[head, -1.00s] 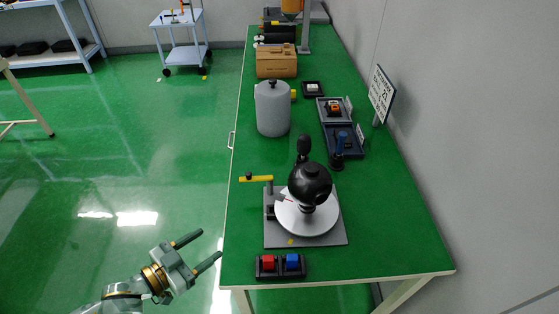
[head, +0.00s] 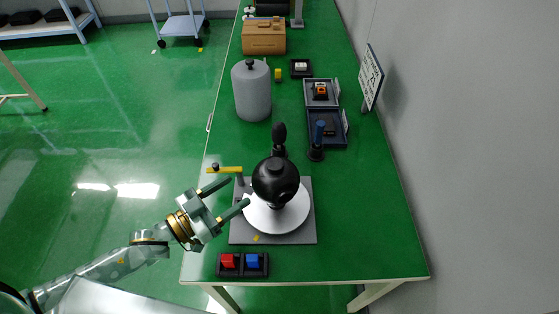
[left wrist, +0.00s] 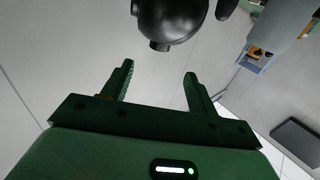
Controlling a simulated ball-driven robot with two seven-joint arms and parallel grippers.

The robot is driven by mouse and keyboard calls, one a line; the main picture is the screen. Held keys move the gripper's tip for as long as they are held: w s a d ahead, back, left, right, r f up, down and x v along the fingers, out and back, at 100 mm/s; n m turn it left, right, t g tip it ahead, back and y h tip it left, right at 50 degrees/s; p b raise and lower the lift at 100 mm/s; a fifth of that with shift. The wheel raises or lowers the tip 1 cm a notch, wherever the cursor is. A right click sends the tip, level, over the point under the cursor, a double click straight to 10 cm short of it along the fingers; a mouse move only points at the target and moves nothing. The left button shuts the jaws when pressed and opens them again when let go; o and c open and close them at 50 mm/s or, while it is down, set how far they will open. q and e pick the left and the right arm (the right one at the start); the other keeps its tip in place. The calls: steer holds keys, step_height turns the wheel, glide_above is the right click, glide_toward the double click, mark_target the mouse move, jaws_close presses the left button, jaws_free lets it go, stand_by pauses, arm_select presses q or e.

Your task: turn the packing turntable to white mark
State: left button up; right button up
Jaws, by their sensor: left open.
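The packing turntable is a white disc (head: 290,222) on a grey square base plate (head: 240,236) near the front of the green table. A round black object (head: 276,180) sits over the disc and hides part of it. A yellow bar (head: 228,170) stands at the left back corner of the base, and a small yellow dot (head: 256,238) is on its front edge. I cannot make out a white mark. My left gripper (head: 239,191) is open and empty, left of the disc and apart from the black object. The left wrist view shows its two spread fingers (left wrist: 157,85) below the black object (left wrist: 170,20). My right gripper is not in view.
A box with red and blue blocks (head: 242,264) lies in front of the base. A sign (head: 370,77) stands at the right edge.

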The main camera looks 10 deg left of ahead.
mark_target(268, 169)
arm_select(q)
steer(key=x, duration=1.3)
jaws_close()
steer(key=shift+a, duration=0.1)
